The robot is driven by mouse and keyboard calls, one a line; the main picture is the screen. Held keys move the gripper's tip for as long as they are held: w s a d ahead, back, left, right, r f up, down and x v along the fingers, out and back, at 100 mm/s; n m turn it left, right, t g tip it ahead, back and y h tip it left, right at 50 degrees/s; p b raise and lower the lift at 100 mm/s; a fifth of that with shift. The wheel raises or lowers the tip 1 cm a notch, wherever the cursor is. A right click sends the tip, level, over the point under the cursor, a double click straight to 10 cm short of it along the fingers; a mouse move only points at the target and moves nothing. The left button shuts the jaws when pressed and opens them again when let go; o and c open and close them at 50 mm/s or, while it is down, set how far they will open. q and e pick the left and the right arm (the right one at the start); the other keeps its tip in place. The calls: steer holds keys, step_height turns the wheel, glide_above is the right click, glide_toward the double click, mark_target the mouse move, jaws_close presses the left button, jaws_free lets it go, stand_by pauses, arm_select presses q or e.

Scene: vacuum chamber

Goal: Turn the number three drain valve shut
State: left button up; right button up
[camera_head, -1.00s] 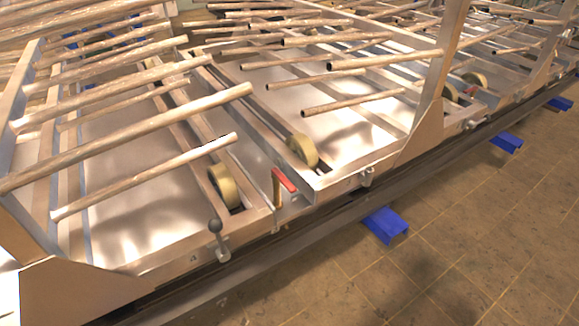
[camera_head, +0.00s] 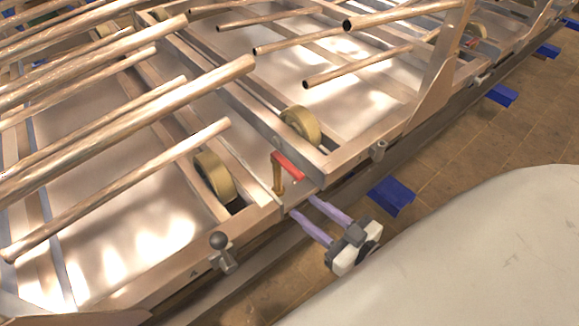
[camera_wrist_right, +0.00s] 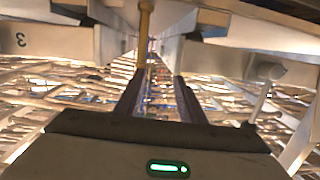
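The drain valve has a red lever handle (camera_head: 288,166) on an upright brass stem (camera_head: 277,182), at the frame's front edge in the head view. The lever reaches from the stem towards the lower right. My right gripper (camera_head: 303,205) is open and empty, its two purple fingers just in front of and below the lever, apparently apart from it. In the right wrist view the brass stem (camera_wrist_right: 146,22) is beyond the open gripper (camera_wrist_right: 158,76), slightly left of the gap. A "3" marks the panel (camera_wrist_right: 50,42) at left there; the red lever is not clear. My left gripper is not in view.
Long metal tubes (camera_head: 140,180) overhang the frame. A blue floor block (camera_head: 391,195) lies on the right; my pale arm covers the lower right.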

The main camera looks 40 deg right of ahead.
mark_target(293, 169)
steer(key=shift+m+t+h, duration=0.4)
steer(key=shift+t+h, duration=0.3)
steer(key=w+d, duration=0.1)
steer(key=w, duration=0.2)
steer(key=w+d+r, duration=0.1)
steer(key=w, duration=0.3)
steer(key=w+r+b, duration=0.1)
steer(key=w, duration=0.3)
steer(key=shift+w+d+r, duration=0.1)
steer(key=shift+d+r, duration=0.05)
steer(key=shift+d, duration=0.25)
jaws_close()
